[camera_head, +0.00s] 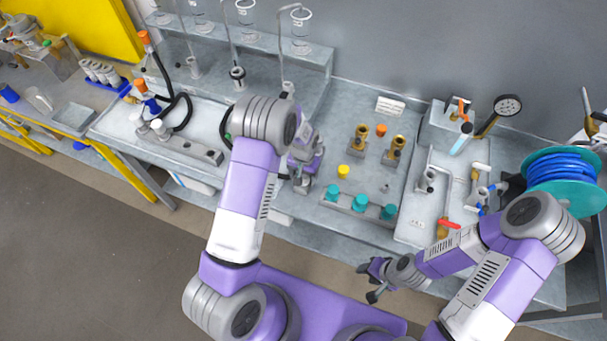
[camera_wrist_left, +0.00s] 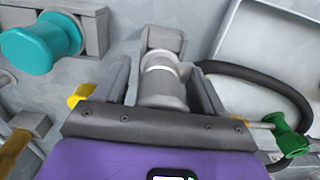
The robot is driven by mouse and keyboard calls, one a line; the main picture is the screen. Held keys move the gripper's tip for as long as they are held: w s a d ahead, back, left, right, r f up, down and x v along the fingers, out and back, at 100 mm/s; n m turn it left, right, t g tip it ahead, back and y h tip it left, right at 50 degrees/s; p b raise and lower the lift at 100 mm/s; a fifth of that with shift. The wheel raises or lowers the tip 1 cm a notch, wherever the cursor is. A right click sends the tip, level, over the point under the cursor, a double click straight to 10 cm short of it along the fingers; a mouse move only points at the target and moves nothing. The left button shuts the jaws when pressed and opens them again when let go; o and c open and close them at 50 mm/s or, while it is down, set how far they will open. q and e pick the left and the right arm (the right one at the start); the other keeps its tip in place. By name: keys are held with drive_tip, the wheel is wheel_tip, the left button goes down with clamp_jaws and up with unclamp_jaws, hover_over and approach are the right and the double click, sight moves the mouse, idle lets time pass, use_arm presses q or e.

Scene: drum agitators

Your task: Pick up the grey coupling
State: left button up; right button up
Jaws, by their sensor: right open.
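The grey coupling (camera_wrist_left: 160,86), a short cylinder with a pale ring, shows in the left wrist view, next to a grey block (camera_wrist_left: 163,38). My left gripper (camera_wrist_left: 161,84) has its fingers on either side of the coupling, with narrow gaps showing; it looks open. In the head view my left gripper (camera_head: 304,168) is low over the bench, left of the teal parts. It and its arm hide most of the coupling there. My right gripper (camera_head: 370,281) is open and empty in front of the bench edge, far from the coupling.
A grey rack with teal caps (camera_head: 360,203) and a yellow cap (camera_head: 343,171) stand right of my left gripper. Brass fittings (camera_head: 395,148) stand behind. A black hose (camera_wrist_left: 270,80) and green part (camera_wrist_left: 291,142) lie close by. A blue hose reel (camera_head: 563,170) is far right.

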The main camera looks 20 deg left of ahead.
use_arm(q)
clamp_jaws()
drive_tip(key=shift+r, duration=0.1)
wheel_tip(320, 180, up, 10)
drive_tip(key=shift+f, duration=0.1)
idle(0.4)
